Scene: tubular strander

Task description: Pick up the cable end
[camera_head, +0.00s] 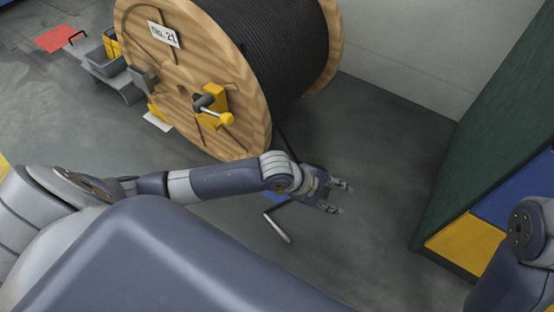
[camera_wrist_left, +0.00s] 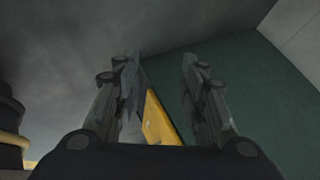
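A wooden drum (camera_head: 190,75) wound with black cable (camera_head: 288,45) stands at the top of the head view. A dark strand (camera_head: 287,140) leaves the drum's lower side and runs behind my left wrist. Below the wrist, a thin dark bent piece with a pale grey tip (camera_head: 278,227) shows over the floor; I cannot tell for sure whether it is the cable end. My left gripper (camera_head: 340,198) is right of that tip, fingers apart and empty. The left wrist view shows the open fingers (camera_wrist_left: 160,65) with nothing between them. My right gripper is out of view.
A yellow bracket with a knobbed handle (camera_head: 215,108) sits on the drum's face. Grey bins (camera_head: 107,62) stand left of the drum. A dark green panel (camera_head: 490,130) with blue and yellow sections rises at right. The floor (camera_head: 375,150) between drum and panel is clear.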

